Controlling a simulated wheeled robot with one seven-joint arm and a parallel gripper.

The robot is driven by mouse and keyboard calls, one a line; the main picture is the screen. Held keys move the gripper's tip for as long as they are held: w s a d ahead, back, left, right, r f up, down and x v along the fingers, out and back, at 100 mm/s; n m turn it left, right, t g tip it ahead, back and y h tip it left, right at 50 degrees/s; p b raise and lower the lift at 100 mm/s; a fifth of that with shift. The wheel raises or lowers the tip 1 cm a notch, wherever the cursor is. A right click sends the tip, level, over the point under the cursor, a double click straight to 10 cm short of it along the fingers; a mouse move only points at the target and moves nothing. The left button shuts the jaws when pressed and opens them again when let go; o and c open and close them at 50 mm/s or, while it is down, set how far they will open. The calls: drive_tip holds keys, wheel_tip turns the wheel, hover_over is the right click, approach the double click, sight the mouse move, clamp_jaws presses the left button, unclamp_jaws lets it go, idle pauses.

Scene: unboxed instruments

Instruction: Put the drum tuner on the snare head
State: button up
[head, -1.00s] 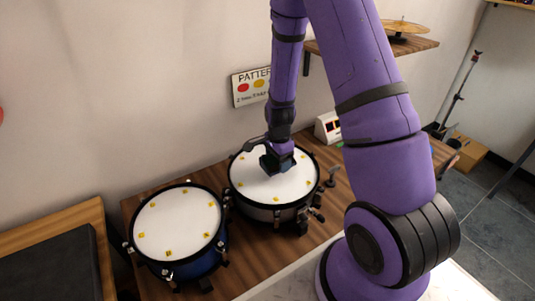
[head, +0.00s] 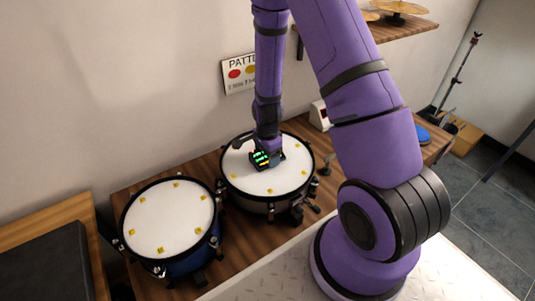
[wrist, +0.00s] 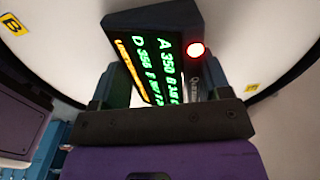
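The drum tuner (wrist: 150,45) is a dark box with a lit green and yellow readout and a red light. It also shows lit in the head view (head: 260,158), low over the white head of the silver-shelled snare (head: 290,172), near its middle. My gripper (wrist: 160,75) has a finger on each side of the tuner and looks shut on it. The tuner hides the fingertips. It appears at or just above the head; I cannot tell if it touches.
A blue-shelled drum (head: 165,225) stands close on the left. Both drums stand on a wooden bench (head: 130,280). A small white box (head: 320,115) is behind right of the snare. A shelf with cymbals (head: 400,15) is on the wall.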

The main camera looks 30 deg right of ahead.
drive_tip(key=o, duration=0.4)
wheel_tip(320, 180, up, 12)
wheel_tip(320, 180, up, 11)
drive_tip(key=n+t, duration=0.1)
drive_tip(key=n, duration=0.3)
hover_over(265, 162)
drive_tip(key=shift+s+a+r+n+t, duration=0.7)
drive_tip(key=shift+s+r+n, duration=1.65)
drive_tip(key=shift+s+r, duration=1.05)
drive_tip(key=shift+s+a+r+n+t, duration=0.7)
drive_tip(key=shift+s+r+n, duration=1.6)
drive_tip(key=shift+s+r, duration=1)
drive_tip(key=shift+s+a+r+n+t, duration=0.65)
drive_tip(key=shift+s+r+n, duration=1.7)
drive_tip(key=shift+s+r, duration=1.05)
drive_tip(key=shift+w, duration=0.1)
